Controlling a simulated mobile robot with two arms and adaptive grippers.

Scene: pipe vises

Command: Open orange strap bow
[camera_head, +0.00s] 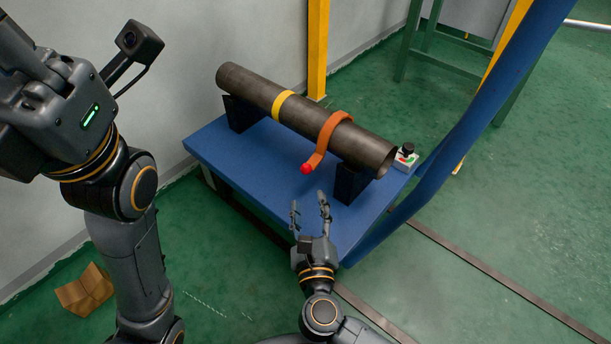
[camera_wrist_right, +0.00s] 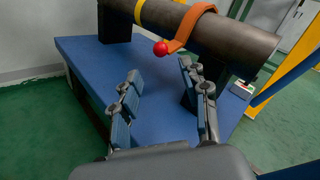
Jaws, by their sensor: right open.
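The orange strap bow (camera_head: 329,136) arches over a dark pipe (camera_head: 302,117) and ends in a red ball (camera_head: 306,168) on its near side. In the right wrist view the orange strap (camera_wrist_right: 190,27) and its red ball (camera_wrist_right: 160,48) show at the top, beyond the fingers. My right gripper (camera_head: 310,203) is open and empty, in front of the blue table and short of the red ball. It also shows open in the right wrist view (camera_wrist_right: 160,85). My left arm fills the left of the head view; its fingers are not visible.
A yellow band (camera_head: 283,104) circles the pipe, which rests on black supports (camera_head: 350,183) on the blue table (camera_head: 235,158). A small control box (camera_head: 406,158) sits at the table's right corner. A blue beam (camera_head: 470,130) rises at right. A cardboard box (camera_head: 84,291) lies on the floor.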

